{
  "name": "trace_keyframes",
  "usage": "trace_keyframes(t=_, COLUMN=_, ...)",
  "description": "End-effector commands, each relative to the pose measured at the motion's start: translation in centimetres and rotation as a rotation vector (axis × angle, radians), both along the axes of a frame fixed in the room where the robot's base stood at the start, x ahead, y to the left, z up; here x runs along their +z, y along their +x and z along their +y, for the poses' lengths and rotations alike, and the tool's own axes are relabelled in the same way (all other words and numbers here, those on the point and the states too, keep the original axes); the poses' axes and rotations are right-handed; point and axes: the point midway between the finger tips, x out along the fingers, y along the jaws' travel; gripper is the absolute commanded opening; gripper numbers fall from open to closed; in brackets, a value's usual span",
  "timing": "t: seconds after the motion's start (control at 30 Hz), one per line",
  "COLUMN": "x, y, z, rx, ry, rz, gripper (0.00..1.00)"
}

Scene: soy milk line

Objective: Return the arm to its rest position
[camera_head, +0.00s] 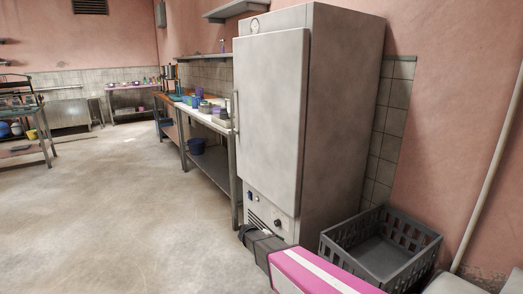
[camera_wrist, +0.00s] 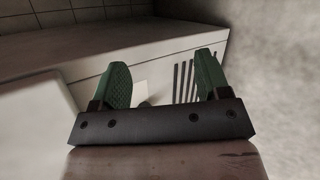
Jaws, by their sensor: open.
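My gripper (camera_wrist: 162,64) shows in the wrist view with its two green-padded fingers spread wide apart. Nothing is between the fingers. Behind them is a pale panel with dark vent slots (camera_wrist: 184,82), which looks like the lower front of the tall grey cabinet (camera_head: 271,110). In the head view the cabinet stands upright with its door shut. A pink and white part of my arm reaches in from the bottom edge there, low in front of the cabinet. My fingers cannot be made out in the head view.
An empty dark grey crate (camera_head: 408,238) sits on the floor right of the cabinet, close to my arm. A steel workbench (camera_head: 208,158) with cups and containers stands left of the cabinet. The floor to the left is clear.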

Motion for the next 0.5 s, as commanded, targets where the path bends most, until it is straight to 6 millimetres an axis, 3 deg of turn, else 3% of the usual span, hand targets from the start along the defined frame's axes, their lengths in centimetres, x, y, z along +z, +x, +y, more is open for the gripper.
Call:
trace_keyframes(t=0.03, x=1.6, y=-2.8, z=-2.7, rx=-0.057, ry=0.079, rz=0.009, gripper=0.69)
trace_keyframes(t=0.2, x=4.3, y=-8.5, z=-7.6, rx=-0.221, ry=0.359, rz=0.019, gripper=0.69)
trace_keyframes(t=0.33, x=6.7, y=-12.9, z=-10.0, rx=-0.341, ry=0.576, rz=0.001, gripper=0.69)
trace_keyframes(t=0.5, x=9.7, y=-17.4, z=-11.4, rx=-0.465, ry=0.821, rz=-0.045, gripper=0.69)
